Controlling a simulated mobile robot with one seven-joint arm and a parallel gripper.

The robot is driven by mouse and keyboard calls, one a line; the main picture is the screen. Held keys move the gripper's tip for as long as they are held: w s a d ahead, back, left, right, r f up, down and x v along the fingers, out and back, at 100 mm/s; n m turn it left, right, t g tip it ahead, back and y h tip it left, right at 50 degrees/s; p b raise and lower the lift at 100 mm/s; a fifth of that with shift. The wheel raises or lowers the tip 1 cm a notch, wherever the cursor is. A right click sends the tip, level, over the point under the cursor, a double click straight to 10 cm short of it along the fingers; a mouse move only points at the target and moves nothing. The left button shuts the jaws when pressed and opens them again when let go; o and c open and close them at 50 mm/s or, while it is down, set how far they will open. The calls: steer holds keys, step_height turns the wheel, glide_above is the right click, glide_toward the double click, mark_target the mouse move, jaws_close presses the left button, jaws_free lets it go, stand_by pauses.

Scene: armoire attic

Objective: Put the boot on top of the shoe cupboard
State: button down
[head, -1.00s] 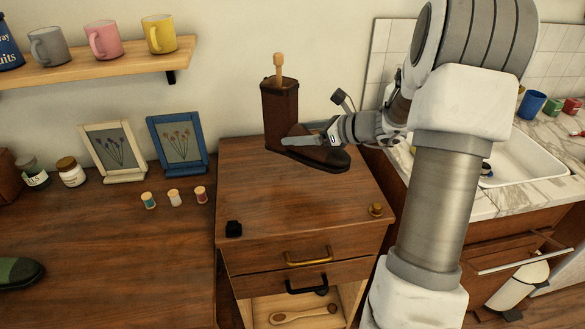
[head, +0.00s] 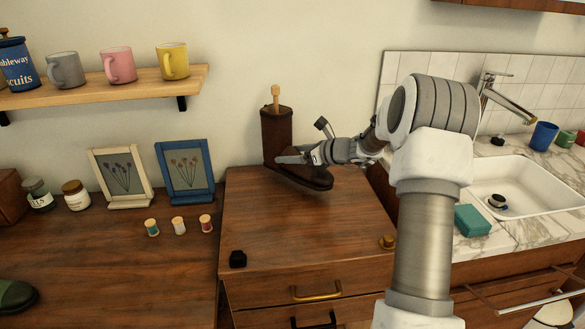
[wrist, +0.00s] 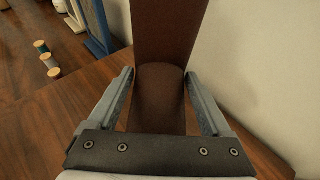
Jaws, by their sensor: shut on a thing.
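The dark brown boot (head: 277,136) has a tall shaft with a pale wooden handle standing out of its top. It is upright at the back of the shoe cupboard (head: 300,228), toe to the right. I cannot tell whether its sole touches the top. My gripper (head: 290,158) comes in from the right and is shut on the boot above its foot. In the wrist view the boot (wrist: 168,35) fills the space between the two fingers (wrist: 158,100). The sole is hidden there.
A black object (head: 237,259) and a brass-coloured one (head: 387,242) sit near the cupboard's front corners; its middle is clear. Left are thread spools (head: 178,225), picture frames (head: 187,170) and a mug shelf (head: 110,88). Right is a sink (head: 525,185). The wall is close behind.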

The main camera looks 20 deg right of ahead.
mark_target(325, 174)
step_height(325, 174, down, 4)
steer(key=shift+r+b, duration=0.1)
steer(key=shift+b, duration=0.55)
jaws_free()
steer(key=shift+s+d+r, duration=0.1)
steer(key=shift+s, duration=0.05)
steer(key=p+v, duration=0.2)
steer(key=v, duration=0.9)
steer(key=shift+s+d+r, duration=0.1)
steer(key=shift+s+d, duration=0.05)
steer(key=shift+s, duration=0.2)
